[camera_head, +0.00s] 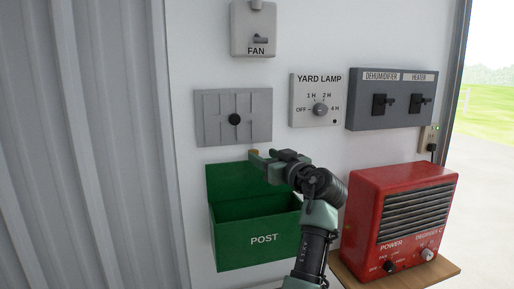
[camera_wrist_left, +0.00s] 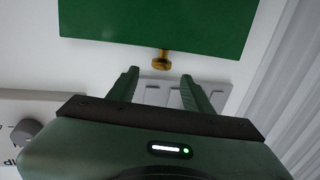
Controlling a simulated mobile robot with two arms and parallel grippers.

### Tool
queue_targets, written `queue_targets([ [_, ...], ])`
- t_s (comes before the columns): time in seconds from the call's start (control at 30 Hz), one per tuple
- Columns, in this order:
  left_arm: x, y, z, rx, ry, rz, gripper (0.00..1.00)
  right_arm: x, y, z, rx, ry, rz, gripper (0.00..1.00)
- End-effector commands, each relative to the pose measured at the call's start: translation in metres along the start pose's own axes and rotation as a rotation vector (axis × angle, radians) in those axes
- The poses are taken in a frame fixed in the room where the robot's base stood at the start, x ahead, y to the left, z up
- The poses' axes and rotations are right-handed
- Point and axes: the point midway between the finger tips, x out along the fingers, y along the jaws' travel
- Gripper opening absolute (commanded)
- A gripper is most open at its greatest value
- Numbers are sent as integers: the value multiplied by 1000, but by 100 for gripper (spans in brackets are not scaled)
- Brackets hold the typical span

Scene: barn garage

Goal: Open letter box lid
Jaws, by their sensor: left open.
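The green letter box (camera_head: 262,240) marked POST hangs on the white wall. Its green lid (camera_head: 228,180) stands raised, near upright against the wall, and the inside of the box shows. A brass knob sits at the lid's edge; it shows clearly in the left wrist view (camera_wrist_left: 162,60). My left gripper (camera_head: 264,155) is at the lid's upper right edge. In the left wrist view my open fingers (camera_wrist_left: 159,76) point toward the knob, with nothing gripped between them. My gripper hides part of the lid's right side. My right gripper is not in view.
A grey panel with a black knob (camera_head: 234,119) is just above the lid. The yard lamp dial (camera_head: 320,110) and the dehumidifier and heater switches (camera_head: 391,127) are up right. A red heater (camera_head: 405,215) stands on a wooden shelf (camera_head: 440,273) at right.

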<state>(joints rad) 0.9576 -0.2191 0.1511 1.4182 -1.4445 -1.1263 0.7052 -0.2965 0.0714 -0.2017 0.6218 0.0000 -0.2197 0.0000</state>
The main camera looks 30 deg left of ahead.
Motion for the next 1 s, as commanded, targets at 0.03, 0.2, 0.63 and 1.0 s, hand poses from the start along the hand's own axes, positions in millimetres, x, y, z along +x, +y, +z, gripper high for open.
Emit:
queue_targets([
  [0.03, 10, -1, -5, 4, 0, -3, 50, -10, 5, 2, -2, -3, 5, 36],
  [0.2, 31, -1, -2, 3, -2, -1, 50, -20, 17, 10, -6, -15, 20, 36],
  [0.63, 39, 0, 1, 1, -1, 1, 39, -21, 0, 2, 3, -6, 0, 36],
  [1.0, 39, -1, 1, 1, -2, 0, 0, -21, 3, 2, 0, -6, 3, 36],
])
